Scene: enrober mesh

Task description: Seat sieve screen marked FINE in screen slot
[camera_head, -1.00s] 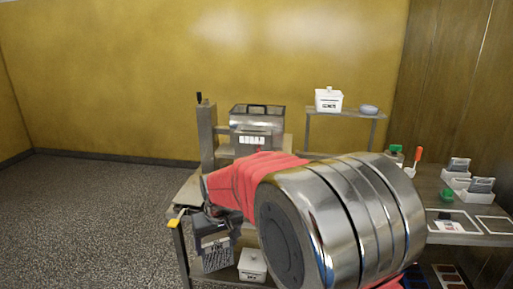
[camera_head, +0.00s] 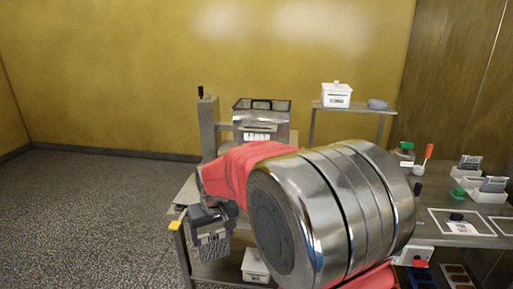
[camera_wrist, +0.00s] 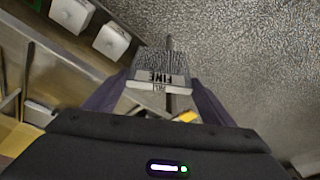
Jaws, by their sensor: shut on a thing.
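The sieve screen marked FINE (camera_wrist: 160,70) is a grey mesh panel with a pale labelled edge, held between my fingers in the wrist view. In the head view the screen (camera_head: 214,248) hangs below my gripper (camera_head: 210,216), near the table's left front corner. My gripper (camera_wrist: 158,90) is shut on it by the labelled edge. A steel machine (camera_head: 260,122) with an open-topped hopper and a label stands at the back of the table. I cannot make out the screen slot; my arm covers much of the table.
A yellow corner piece (camera_head: 175,225) marks the table's left front corner. A white lidded box (camera_head: 256,265) sits low beneath the table top. A side stand holds another white box (camera_head: 337,96). Small trays, a green-capped jar (camera_head: 406,150) and white outlines (camera_head: 465,222) lie right. Floor at left is clear.

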